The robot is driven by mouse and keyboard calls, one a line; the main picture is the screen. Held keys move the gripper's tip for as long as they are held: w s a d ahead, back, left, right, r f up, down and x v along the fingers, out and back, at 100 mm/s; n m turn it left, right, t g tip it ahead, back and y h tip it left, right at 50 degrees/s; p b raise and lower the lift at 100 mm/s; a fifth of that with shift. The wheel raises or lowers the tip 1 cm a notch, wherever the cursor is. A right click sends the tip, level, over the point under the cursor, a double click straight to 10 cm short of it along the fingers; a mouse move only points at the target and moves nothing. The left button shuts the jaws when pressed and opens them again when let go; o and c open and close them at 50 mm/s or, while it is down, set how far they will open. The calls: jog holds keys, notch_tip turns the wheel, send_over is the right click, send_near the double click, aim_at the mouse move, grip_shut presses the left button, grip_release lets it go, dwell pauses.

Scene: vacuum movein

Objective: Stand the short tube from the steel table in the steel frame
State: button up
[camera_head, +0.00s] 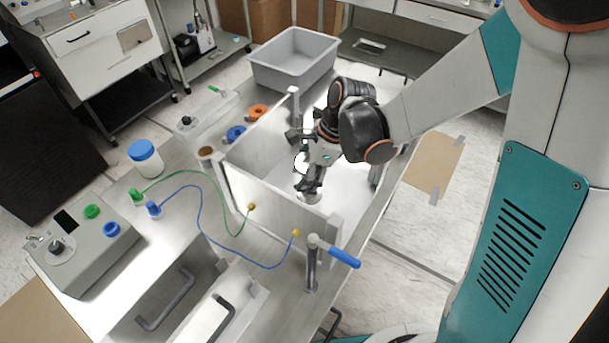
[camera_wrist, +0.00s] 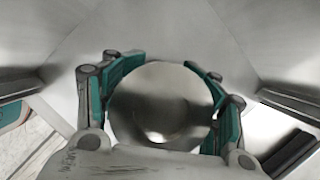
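My gripper (camera_head: 308,180) points down inside the walled steel frame (camera_head: 272,192), in the middle of the head view. A short, shiny round tube (camera_head: 312,191) sits at the fingertips. In the wrist view the tube (camera_wrist: 163,108) shows end-on as a bright steel disc. The teal-padded fingers of my gripper (camera_wrist: 165,100) lie close against it on both sides. The tube looks upright. Its lower end is hidden, so I cannot tell whether it touches the frame's floor. The steel table (camera_head: 185,190) lies under the frame.
A blue-handled valve (camera_head: 340,256) stands at the frame's near corner. A white jar (camera_head: 146,158) stands left. A grey bin (camera_head: 293,60) and orange and blue rings lie behind.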

jog(key=shift+o, duration=0.8)
jog(key=shift+r, duration=0.35)
jog(key=p+v, duration=0.4)
jog(key=v, duration=0.7)
jog(key=shift+d+r, duration=0.15)
jog(key=shift+d, duration=0.05)
jog(key=shift+d+r, duration=0.1)
jog(key=shift+r, duration=0.1)
jog(key=s+d+r+n+t+h, duration=0.4)
jog(key=s+d+r+n+t, duration=0.3)
jog(key=s+n, duration=0.5)
jog(key=shift+s+d+r+n, duration=0.3)
jog(key=shift+d+r+n, duration=1.2)
jog(key=shift+n, duration=1.7)
